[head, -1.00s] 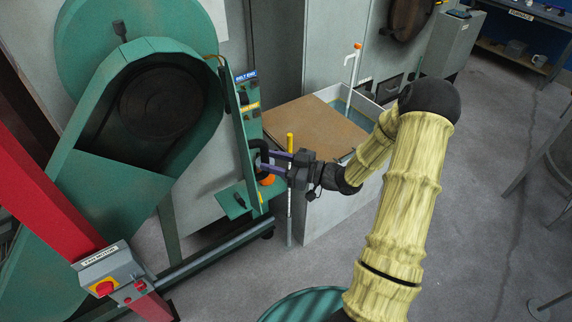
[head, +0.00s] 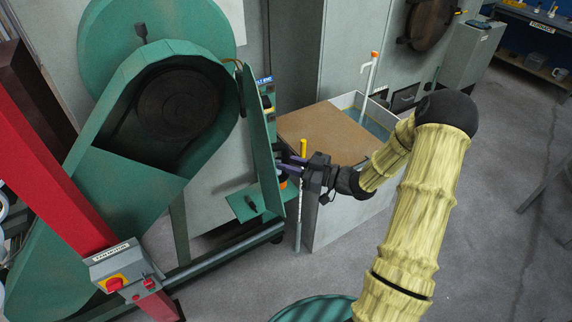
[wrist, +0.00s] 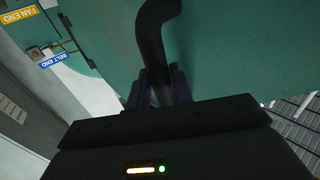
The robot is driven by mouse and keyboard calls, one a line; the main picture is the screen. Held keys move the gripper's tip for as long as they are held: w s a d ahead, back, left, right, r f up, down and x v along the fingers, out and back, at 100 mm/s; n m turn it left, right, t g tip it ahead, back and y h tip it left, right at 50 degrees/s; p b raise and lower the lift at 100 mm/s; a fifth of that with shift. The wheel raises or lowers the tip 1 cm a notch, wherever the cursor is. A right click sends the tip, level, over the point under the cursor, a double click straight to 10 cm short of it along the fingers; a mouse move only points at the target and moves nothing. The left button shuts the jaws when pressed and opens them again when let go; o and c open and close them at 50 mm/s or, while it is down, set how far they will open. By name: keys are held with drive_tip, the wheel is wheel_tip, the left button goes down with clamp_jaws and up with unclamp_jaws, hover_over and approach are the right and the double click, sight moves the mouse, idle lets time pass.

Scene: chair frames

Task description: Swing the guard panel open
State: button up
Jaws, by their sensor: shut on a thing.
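The guard panel (head: 262,150) is a flat green plate on the green belt machine, standing out at an angle from it in the head view. Its green face fills much of the wrist view (wrist: 235,50). A black curved handle (wrist: 157,35) rises from that face. My gripper (head: 286,169) is at the panel's right side, and its fingers (wrist: 160,88) are shut around the handle in the wrist view. In the head view the panel hides the handle and part of the fingertips.
A yellow-topped post (head: 303,148) stands close by my gripper. A grey bin with a brown board (head: 325,130) is behind it. The red post (head: 50,160) with its switch box (head: 122,272) is at left. A green round top (head: 312,307) is at the front. Floor at right is mostly clear.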

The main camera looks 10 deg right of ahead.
drive_tip(key=shift+w+d+r, duration=0.1)
drive_tip(key=shift+w+d, duration=0.05)
drive_tip(key=shift+d, duration=0.4)
drive_tip(key=shift+w+d, duration=0.1)
drive_tip(key=shift+d, duration=0.45)
drive_tip(key=o, duration=1)
drive_tip(key=b+v, duration=0.5)
drive_tip(key=v, duration=1.2)
drive_tip(key=shift+s+d+b, duration=0.15)
drive_tip(key=shift+b, duration=0.25)
